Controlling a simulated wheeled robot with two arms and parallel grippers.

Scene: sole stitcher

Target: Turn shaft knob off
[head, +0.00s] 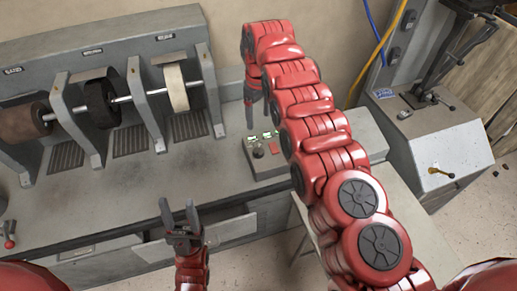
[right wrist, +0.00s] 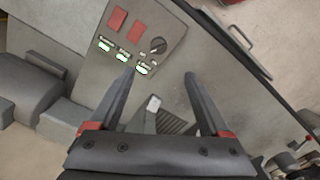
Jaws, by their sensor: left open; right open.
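A small grey control panel (head: 250,163) sits at the right end of the machine's bench. It carries a round black knob (head: 258,152), green-lit switches and red squares. In the right wrist view the knob (right wrist: 158,45) stands beside the red squares and above the lit switches. Its setting and label are too small to read. My right gripper (head: 262,125) is open and empty over the panel; in the right wrist view its fingertips (right wrist: 160,74) are apart and short of the knob, not visibly touching it. My left gripper (head: 178,203) is open and empty in front of the bench.
Grinding and brushing wheels (head: 103,98) sit on a shaft between grey guards, left of the panel. A drawer (head: 186,238) shows at the bench front. Another grey machine (head: 440,140) with a yellow handle stands at right. Blue and yellow cables hang on the wall.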

